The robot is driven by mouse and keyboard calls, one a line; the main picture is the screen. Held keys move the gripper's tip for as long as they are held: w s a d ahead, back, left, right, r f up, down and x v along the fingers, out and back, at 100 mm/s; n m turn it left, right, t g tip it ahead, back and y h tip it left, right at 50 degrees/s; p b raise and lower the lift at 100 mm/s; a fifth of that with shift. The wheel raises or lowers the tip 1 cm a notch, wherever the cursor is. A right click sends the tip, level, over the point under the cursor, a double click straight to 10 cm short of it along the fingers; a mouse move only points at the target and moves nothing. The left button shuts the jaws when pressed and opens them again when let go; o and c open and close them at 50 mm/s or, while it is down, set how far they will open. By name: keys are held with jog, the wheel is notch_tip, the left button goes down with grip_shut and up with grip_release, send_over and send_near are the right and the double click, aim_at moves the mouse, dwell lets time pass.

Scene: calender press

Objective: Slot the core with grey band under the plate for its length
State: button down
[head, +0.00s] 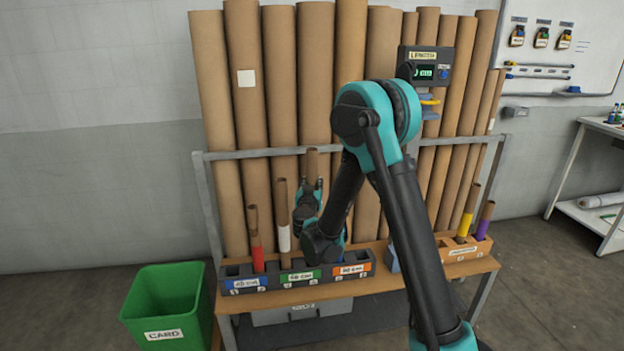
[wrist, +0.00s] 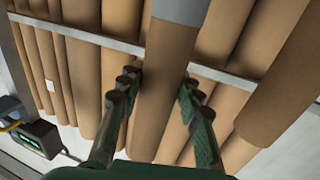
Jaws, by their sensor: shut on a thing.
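The core with the grey band (wrist: 167,75) is a brown cardboard tube between my gripper's fingers; its grey band (wrist: 180,10) shows at the top edge of the wrist view. In the head view the core's plain end (head: 312,162) stands above my gripper (head: 309,203), roughly upright. My gripper is shut on it, above and behind the dark rack. The core's banded end is hidden there by my arm. The rack carries a blue plate (head: 246,284), a green plate (head: 300,276) and an orange plate (head: 352,269); their figures are blurred.
A red-banded core (head: 257,240) and a white-banded core (head: 283,225) stand in the rack. An orange rack (head: 462,250) at right holds yellow- and purple-banded cores. A length display (head: 425,70) hangs before tall tubes. A green bin (head: 168,300) stands at left.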

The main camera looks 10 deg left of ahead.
aim_at(312, 173)
jog(key=shift+f, duration=2.75)
jog(key=c, duration=1)
grip_release()
jog(key=shift+o, duration=0.2)
notch_tip(312, 173, up, 10)
